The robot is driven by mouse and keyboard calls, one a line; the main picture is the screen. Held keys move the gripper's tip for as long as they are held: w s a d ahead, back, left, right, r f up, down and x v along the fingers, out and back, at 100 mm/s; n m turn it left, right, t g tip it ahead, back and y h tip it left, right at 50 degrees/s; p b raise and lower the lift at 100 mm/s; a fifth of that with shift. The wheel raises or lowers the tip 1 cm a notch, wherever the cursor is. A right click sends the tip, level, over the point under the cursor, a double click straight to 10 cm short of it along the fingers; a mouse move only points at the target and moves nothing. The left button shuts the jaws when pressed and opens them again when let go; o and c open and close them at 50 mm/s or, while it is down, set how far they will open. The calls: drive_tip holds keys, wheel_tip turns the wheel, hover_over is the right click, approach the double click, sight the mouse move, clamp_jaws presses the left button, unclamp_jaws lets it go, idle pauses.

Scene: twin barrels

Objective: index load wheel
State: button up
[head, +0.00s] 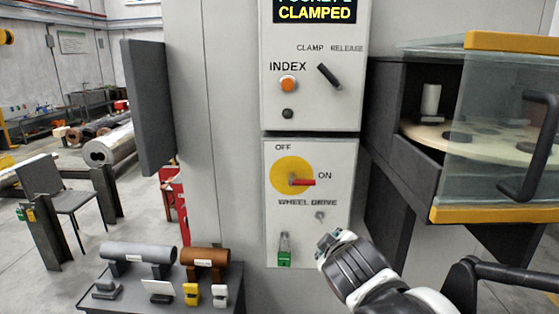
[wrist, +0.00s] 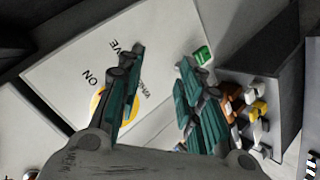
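The orange INDEX button (head: 288,84) is on the upper panel, left of the black CLAMP/RELEASE lever (head: 328,76), which tilts up-left toward CLAMP. The display (head: 316,12) reads CLAMPED; its top line is cut off. Below, the WHEEL DRIVE switch's red handle (head: 302,182) points right to ON on a yellow disc (head: 285,170). The load wheel (head: 425,134) is a pale disc behind glass at right, with a grey cylinder (head: 431,102) on it. My gripper (head: 330,243) is before the lower panel's bottom right; in the wrist view its fingers (wrist: 162,95) are apart and empty.
A green padlock (head: 284,257) hangs at the lower panel's bottom left. The glass guard has a black handle (head: 533,145) and yellow edges. A dark side table (head: 205,301) holds a grey roll, a brown roll and small tags. A grey plate (head: 149,105) juts out left of the panels.

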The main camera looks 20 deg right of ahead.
drive_tip(key=s+a+f+m+g+y+b, duration=0.3)
drive_tip(key=s+a+f+m, duration=0.3)
drive_tip(key=s, duration=0.5)
wheel_tip(320, 180, down, 3)
drive_tip(key=shift+s+a+r+g+y, duration=0.1)
drive_tip(key=shift+s+a+g+y, duration=0.3)
drive_tip(key=shift+y, duration=0.2)
